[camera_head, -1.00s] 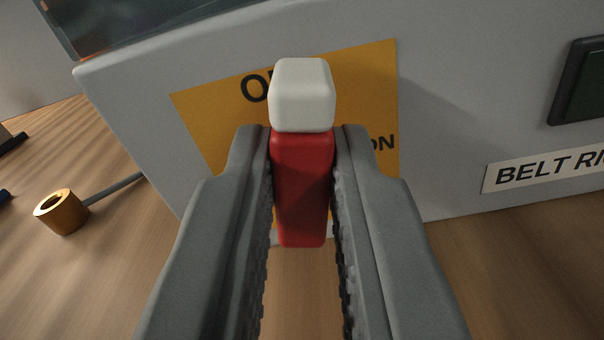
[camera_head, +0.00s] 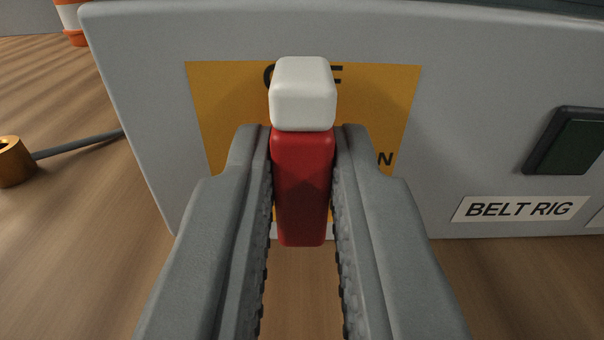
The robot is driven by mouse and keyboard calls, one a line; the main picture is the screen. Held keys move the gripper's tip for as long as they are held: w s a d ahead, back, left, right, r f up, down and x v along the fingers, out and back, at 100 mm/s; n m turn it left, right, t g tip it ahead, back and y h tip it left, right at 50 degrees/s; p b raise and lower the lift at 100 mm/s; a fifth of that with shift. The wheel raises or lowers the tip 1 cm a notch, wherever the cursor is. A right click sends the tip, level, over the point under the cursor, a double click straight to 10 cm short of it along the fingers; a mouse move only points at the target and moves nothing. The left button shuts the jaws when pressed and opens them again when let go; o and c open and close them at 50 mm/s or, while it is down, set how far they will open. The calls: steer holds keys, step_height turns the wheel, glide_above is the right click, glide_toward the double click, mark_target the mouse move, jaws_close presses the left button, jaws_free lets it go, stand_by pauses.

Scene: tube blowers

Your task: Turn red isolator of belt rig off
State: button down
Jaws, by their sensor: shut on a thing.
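The red isolator handle (camera_head: 301,185) with a white end (camera_head: 302,95) stands in the middle of the view, in front of a yellow plate (camera_head: 232,115) on the grey belt rig housing (camera_head: 140,70). My gripper (camera_head: 302,170) is shut on the red part, one finger on each side. The white end points up and covers the middle of the word at the plate's top, where letters like O and F show. An N, seemingly of ON, shows at the plate's lower right. The handle's mount is hidden.
A BELT RIG label (camera_head: 519,208) and a dark green panel (camera_head: 568,145) are on the housing at right. A brass cylinder (camera_head: 12,162) with a grey rod lies at left on the wooden table (camera_head: 80,240). An orange and white object (camera_head: 72,20) stands behind.

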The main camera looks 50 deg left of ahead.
steer(key=c, duration=1.4)
jaws_free()
steer(key=shift+f, duration=0.1)
steer(key=v, duration=1.7)
steer(key=shift+s+d, duration=0.15)
steer(key=shift+d, duration=0.05)
steer(key=s+a+r+m+g+h, duration=0.15)
steer(key=s+a+r+h, duration=0.35)
steer(key=s, duration=0.5)
steer(key=s+a+r+m+h, duration=0.2)
steer(key=s+a+r+m, duration=0.15)
steer(key=s+a, duration=0.45)
steer(key=s+r+m+t+h, duration=0.2)
steer(key=s+r, duration=0.1)
steer(key=s, duration=1)
steer(key=s+r+m+t+h, duration=0.2)
steer(key=s+t+h, duration=0.1)
steer(key=s, duration=1.1)
steer(key=s+r+m+t+h, duration=0.2)
steer(key=s+r+t, duration=0.1)
steer(key=s, duration=1)
steer(key=shift+s+r+h, duration=0.3)
steer(key=shift+s+r, duration=0.1)
